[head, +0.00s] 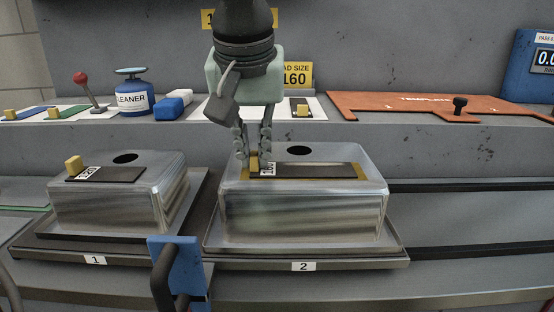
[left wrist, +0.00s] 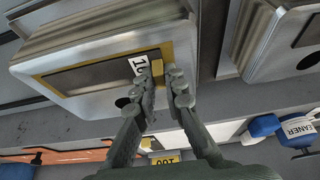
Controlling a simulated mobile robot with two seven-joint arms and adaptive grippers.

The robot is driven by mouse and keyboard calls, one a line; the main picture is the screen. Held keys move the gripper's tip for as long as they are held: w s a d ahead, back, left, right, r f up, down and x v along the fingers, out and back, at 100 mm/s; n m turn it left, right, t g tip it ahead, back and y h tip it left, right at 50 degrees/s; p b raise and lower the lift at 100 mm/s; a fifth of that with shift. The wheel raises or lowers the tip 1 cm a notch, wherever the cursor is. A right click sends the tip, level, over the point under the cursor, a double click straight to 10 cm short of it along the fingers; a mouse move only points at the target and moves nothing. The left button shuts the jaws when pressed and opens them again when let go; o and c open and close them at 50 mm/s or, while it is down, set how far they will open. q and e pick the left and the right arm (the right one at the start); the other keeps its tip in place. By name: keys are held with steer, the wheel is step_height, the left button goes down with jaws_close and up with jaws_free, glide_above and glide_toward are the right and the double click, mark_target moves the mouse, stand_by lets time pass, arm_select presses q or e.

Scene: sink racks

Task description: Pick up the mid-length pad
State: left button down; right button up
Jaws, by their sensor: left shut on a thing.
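A dark pad (head: 315,171) with a white label that appears to read 160 lies at the gold-edged recess on top of metal block 2 (head: 300,215). Its yellow knob (head: 254,162) is at the left end. My left gripper (head: 253,160) comes down from above and is shut on this knob. In the left wrist view the fingers (left wrist: 164,80) stand at either side of the yellow knob (left wrist: 157,60). I cannot tell whether the pad is raised from the recess. A shorter dark pad (head: 125,174), with its own label and yellow knob, lies on metal block 1 (head: 120,208).
Block 2 stands on a tray (head: 375,257) marked 2. A blue bracket with a black handle (head: 188,268) is in front. The shelf behind holds a cleaner can (head: 133,100), a red-knobbed lever (head: 82,80), blue and green pads at left, and an orange template (head: 400,103).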

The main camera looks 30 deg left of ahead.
arm_select(q)
steer(key=shift+r, duration=0.4)
step_height(320, 180, up, 4)
steer(key=shift+a+f, duration=0.1)
steer(key=s+a+r, duration=0.6)
steer(key=s+a, duration=0.1)
steer(key=s, duration=0.2)
steer(key=shift+r, duration=0.25)
arm_select(e)
steer(key=shift+w+r, duration=0.1)
steer(key=shift+r, duration=0.3)
arm_select(q)
steer(key=shift+s, duration=0.1)
steer(key=shift+r+p, duration=1.15)
steer(key=shift+r, duration=1.85)
arm_select(e)
steer(key=shift+r, duration=1.25)
